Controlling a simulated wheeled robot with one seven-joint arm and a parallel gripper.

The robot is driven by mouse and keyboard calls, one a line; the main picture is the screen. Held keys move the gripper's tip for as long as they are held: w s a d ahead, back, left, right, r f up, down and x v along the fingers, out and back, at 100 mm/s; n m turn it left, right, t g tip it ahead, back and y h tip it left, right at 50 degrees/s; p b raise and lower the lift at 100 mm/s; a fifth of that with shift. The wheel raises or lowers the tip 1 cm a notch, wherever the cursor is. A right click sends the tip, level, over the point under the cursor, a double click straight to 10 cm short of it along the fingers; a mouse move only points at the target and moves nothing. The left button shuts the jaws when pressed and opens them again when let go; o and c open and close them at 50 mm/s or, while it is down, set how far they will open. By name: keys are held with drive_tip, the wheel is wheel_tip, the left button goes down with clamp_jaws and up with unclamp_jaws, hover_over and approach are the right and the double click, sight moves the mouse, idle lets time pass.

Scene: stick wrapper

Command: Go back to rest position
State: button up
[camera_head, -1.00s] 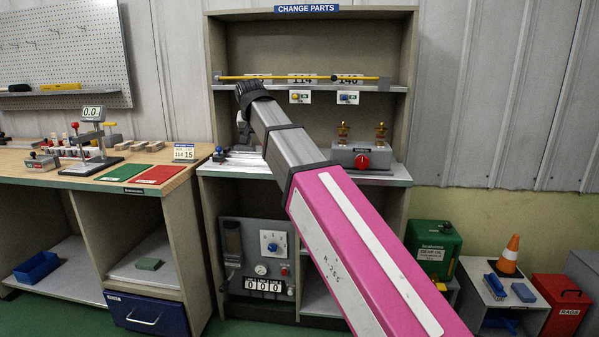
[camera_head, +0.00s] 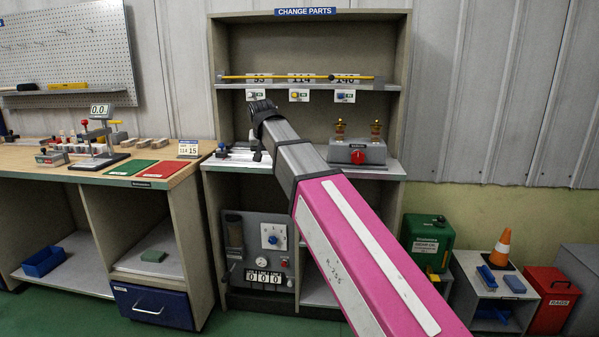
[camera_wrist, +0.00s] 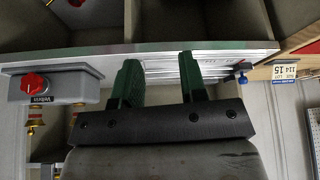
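My gripper (camera_wrist: 160,78) shows in the wrist view with its two green fingers apart and nothing between them, so it is open and empty. In the head view my gripper (camera_head: 257,144) hangs from the end of my arm, small and dark, in front of the shelf unit's middle shelf (camera_head: 392,168). My arm reaches up from the lower right toward the shelf unit. In the wrist view the picture is upside down, and the shelf's metal edge (camera_wrist: 225,46) lies beyond the fingertips.
A grey box with a red knob (camera_head: 357,152) stands on the middle shelf, right of my gripper. A yellow bar (camera_head: 285,77) lies along the upper shelf. A workbench (camera_head: 60,168) with instruments stands left. A cone (camera_head: 503,243) and red bin (camera_head: 553,290) stand right.

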drive_tip(key=s+d+f+g, duration=0.1)
drive_tip(key=s+d+f, duration=0.1)
drive_tip(key=d+f, duration=0.85)
drive_tip(key=s+d+f+g, duration=0.2)
drive_tip(key=d+f, duration=0.4)
drive_tip(key=f, duration=0.9)
drive_tip(key=s+d+f+g, duration=0.1)
drive_tip(key=s+d+f, duration=0.6)
drive_tip(key=f, duration=0.2)
drive_tip(key=s+d+f+g, duration=0.1)
drive_tip(key=s+d+f, duration=0.5)
drive_tip(key=f, duration=0.4)
drive_tip(key=shift+s+d+m, duration=0.35)
drive_tip(key=shift+m, duration=0.05)
drive_tip(key=shift+o, duration=0.2)
